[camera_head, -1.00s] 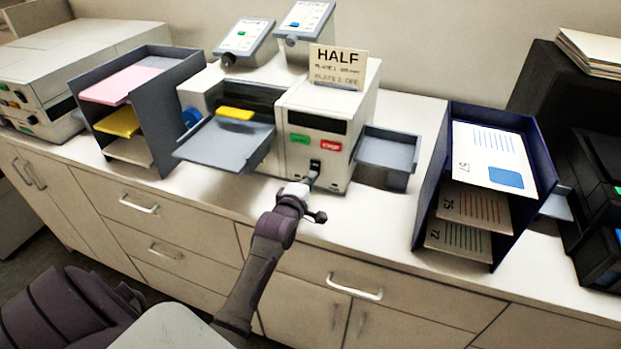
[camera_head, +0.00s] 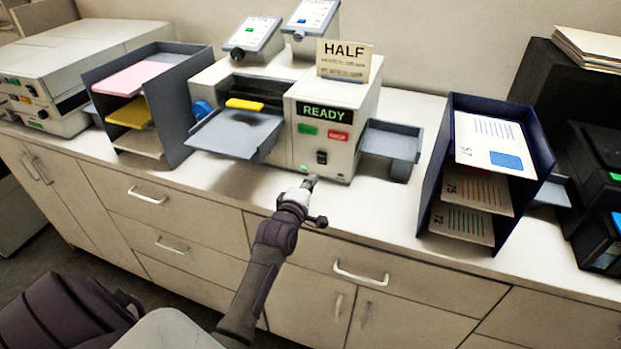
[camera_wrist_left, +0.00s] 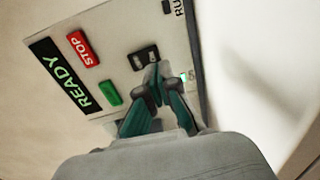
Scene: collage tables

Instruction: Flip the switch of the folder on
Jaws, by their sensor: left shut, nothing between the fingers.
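The folder (camera_head: 337,99) is a cream machine on the counter with a lit display (camera_head: 324,112) reading READY. Below the display are a green button (camera_head: 307,129) and a red button (camera_head: 338,136). The small black switch (camera_head: 322,157) sits low on its front panel; the switch (camera_wrist_left: 145,57) also shows in the left wrist view, just beyond the fingertips. My left gripper (camera_head: 310,181) is shut and empty, in front of and below the switch, apparently apart from it. In the left wrist view my left gripper (camera_wrist_left: 158,75) has its fingertips together. My right gripper is not in view.
A grey tray (camera_head: 236,133) with a yellow piece projects left of the folder, and another grey tray (camera_head: 391,142) projects right. A HALF sign (camera_head: 344,60) stands on top. Paper racks (camera_head: 172,105) and (camera_head: 436,170) flank it. The counter in front is clear.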

